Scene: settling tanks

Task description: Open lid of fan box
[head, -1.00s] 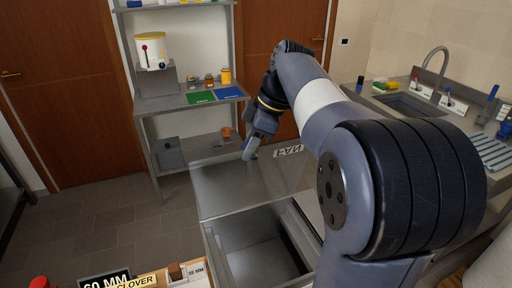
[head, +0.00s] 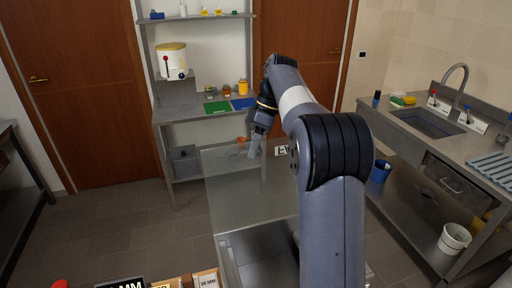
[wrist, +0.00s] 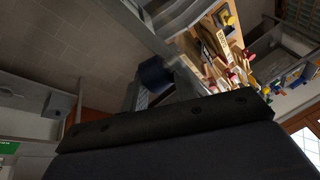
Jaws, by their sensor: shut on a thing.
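The fan box (head: 222,250) is a grey open-topped box at the bottom centre of the head view, partly hidden behind my arm. Its lid (head: 235,195) is a thin, see-through grey panel raised at the box's far side, so the box's inside shows. The lid's label (head: 282,150) is mostly hidden by my arm. My gripper (head: 253,153) is shut at the lid's upper edge; the exact grip is too small to make out.
A steel shelf (head: 168,117) with a white dispenser (head: 172,62) stands behind the lid. A sink counter (head: 470,145) is at right, with a blue bin (head: 380,171) and a white bucket (head: 455,238) below. Labelled boxes (head: 206,280) sit at the bottom edge. The left floor is clear.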

